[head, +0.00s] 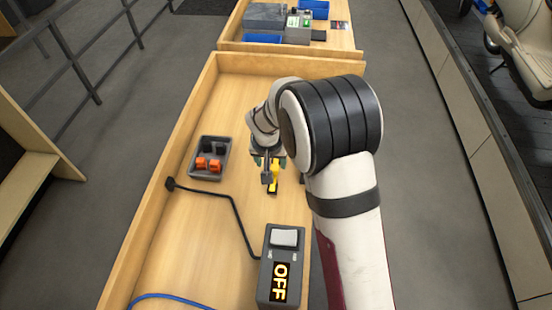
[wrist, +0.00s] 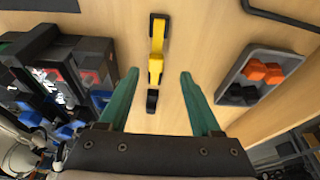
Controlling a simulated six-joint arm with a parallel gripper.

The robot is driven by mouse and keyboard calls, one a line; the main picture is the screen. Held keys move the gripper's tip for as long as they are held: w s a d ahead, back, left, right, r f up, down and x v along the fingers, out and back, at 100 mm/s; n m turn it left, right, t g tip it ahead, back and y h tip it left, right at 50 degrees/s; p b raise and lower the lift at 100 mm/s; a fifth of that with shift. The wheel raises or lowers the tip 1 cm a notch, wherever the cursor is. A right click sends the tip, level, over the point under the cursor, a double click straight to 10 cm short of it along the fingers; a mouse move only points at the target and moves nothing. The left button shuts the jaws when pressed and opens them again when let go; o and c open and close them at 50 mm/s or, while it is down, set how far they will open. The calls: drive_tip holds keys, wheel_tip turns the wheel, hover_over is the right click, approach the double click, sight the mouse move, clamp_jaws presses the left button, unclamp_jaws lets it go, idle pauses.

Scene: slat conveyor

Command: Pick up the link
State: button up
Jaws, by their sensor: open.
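The link is likely the yellow piece with black ends (wrist: 156,62), lying on the wooden table. In the head view its yellow part (head: 274,172) shows just beside my gripper (head: 267,160), which partly hides it. In the wrist view my gripper (wrist: 159,75) is open, its two green fingers apart. The link appears between the fingertips there, with one black end reaching back between the fingers. The fingers do not visibly touch it, and I cannot tell how high they are above the table.
A grey tray (head: 194,172) with orange and black pieces stands left of the link. A switch box (head: 267,288) reading OFF sits at the front, its black cable (head: 238,220) crossing the table. Blue bins and grey equipment (head: 265,17) stand at the back.

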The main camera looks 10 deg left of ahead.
sight(274, 168)
drive_tip(key=x, duration=0.6)
drive_tip(key=shift+w+d+f, duration=0.2)
drive_tip(key=shift+w+d, duration=0.1)
drive_tip(key=shift+w, duration=0.05)
clamp_jaws()
